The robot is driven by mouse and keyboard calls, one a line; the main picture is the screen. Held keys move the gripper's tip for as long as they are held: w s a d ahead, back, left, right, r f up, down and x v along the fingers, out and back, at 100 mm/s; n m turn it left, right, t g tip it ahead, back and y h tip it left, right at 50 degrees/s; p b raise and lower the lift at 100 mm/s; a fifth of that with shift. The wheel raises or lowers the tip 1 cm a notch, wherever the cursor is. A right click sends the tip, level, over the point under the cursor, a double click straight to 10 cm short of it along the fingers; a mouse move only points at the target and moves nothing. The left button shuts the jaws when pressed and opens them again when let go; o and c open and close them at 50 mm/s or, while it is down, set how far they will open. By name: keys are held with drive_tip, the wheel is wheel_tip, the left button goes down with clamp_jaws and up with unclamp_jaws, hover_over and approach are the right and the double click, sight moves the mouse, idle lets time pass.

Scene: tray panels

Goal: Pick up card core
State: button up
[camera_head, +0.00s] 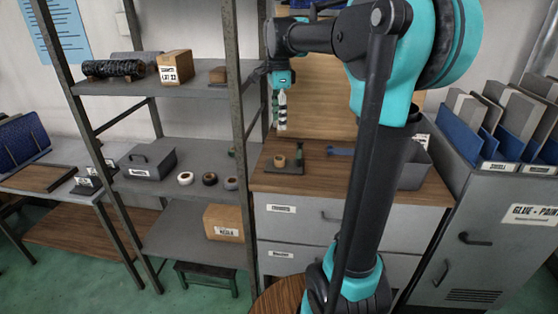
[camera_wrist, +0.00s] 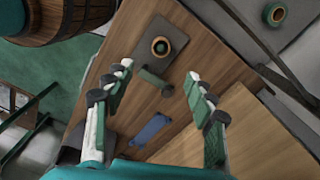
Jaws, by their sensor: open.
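The card core, a short brown ring-shaped tube (camera_head: 280,162), stands on a dark flat pad (camera_head: 290,170) on the wooden top of the grey cabinet. In the wrist view the card core (camera_wrist: 161,46) shows from above with its dark hole open, on the dark pad (camera_wrist: 177,36). My gripper (camera_head: 281,124) points down above the counter, over the card core's area and apart from it. In the wrist view my gripper (camera_wrist: 158,72) has its two fingers spread with nothing between them. The card core lies beyond the fingertips, towards the top of that view.
A dark green piece (camera_wrist: 155,78) stands beside the core at the pad's edge. A blue piece (camera_wrist: 151,128) lies on the wood. A metal shelf post (camera_head: 238,110) rises left of the counter. Shelves hold several rings (camera_head: 210,179). A wooden board (camera_head: 318,98) stands behind.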

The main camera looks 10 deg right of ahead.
sight(279, 159)
wheel_tip(279, 159, down, 15)
drive_tip(key=shift+w+d+f, duration=0.1)
drive_tip(key=shift+w, duration=0.05)
idle(0.4)
drive_tip(key=c, duration=0.9)
